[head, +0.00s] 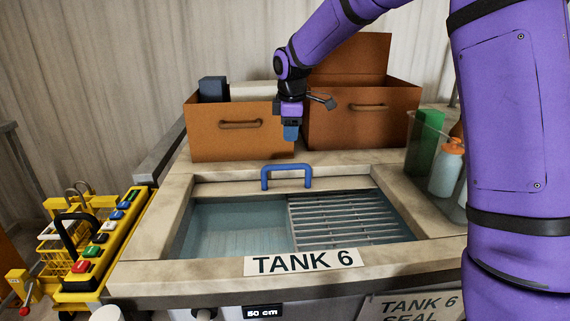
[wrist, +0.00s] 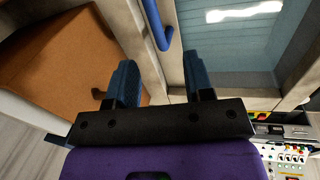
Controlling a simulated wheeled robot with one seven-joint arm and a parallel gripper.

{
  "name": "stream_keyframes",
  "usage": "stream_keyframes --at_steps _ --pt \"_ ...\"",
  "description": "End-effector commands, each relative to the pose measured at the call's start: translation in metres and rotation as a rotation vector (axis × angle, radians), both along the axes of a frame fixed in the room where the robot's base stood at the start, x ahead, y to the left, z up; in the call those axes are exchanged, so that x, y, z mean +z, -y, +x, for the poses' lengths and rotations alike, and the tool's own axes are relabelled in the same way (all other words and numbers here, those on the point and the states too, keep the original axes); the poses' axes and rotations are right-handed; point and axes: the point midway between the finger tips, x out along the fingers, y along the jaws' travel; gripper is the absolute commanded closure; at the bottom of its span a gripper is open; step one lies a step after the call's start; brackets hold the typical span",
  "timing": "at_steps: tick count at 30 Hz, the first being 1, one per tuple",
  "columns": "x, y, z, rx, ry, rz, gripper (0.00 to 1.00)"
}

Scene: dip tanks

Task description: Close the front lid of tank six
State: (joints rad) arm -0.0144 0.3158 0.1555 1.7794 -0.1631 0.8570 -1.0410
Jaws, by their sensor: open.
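Tank six (head: 305,262) has its name on a label along the front rim. Its opening is uncovered, with pale blue liquid (head: 235,222) on the left and a slatted grate (head: 350,218) on the right. A blue handle (head: 286,168) stands upright on a pale strip at the far edge of the opening, probably part of the lid. My gripper (head: 291,138) points down just behind and above the handle. In the wrist view my gripper (wrist: 160,82) is open and empty, with the handle (wrist: 163,28) beyond the fingertips, apart from them.
Two brown boxes (head: 238,145) (head: 360,125) with handles stand close behind my gripper; the right one's lid is raised. A clear bin with bottles (head: 446,170) stands right. A yellow rack with coloured buttons (head: 105,240) is at left. The space above the opening is clear.

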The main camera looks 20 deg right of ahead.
Motion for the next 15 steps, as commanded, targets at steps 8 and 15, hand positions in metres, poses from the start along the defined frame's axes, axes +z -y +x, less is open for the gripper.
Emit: stream_keyframes --at_steps 8,15 --pt "-0.024 -0.006 0.023 0.079 -0.019 -0.011 0.53" --pt "-0.053 -0.005 0.028 0.080 -0.023 -0.011 0.53"
